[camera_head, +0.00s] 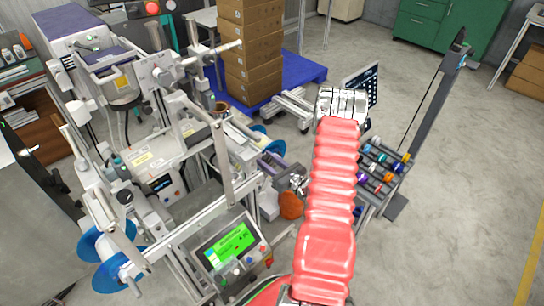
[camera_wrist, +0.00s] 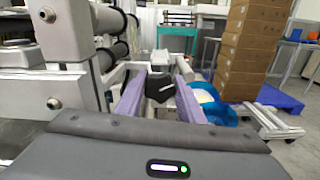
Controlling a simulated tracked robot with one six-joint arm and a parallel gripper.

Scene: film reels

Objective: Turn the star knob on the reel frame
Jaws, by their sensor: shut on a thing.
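The black star knob (camera_wrist: 158,87) shows in the wrist view between the two purple fingers of my gripper (camera_wrist: 158,90). The fingers are shut on it from both sides. In the head view my gripper (camera_head: 266,163) reaches left from my red-sleeved arm to the right side of the metal reel frame (camera_head: 222,165). The knob cannot be made out there. In the wrist view the reel frame's grey metal parts (camera_wrist: 66,92) stand close on the left, with dark rollers (camera_wrist: 112,55) beside them.
A control panel with a green screen (camera_head: 230,245) stands in front of the frame. Blue reels (camera_head: 115,270) hang at the lower left. Stacked cardboard boxes (camera_head: 250,50) stand on a blue pallet (camera_head: 300,70) behind. A rack of coloured rolls (camera_head: 385,165) is right of my arm. Floor at right is clear.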

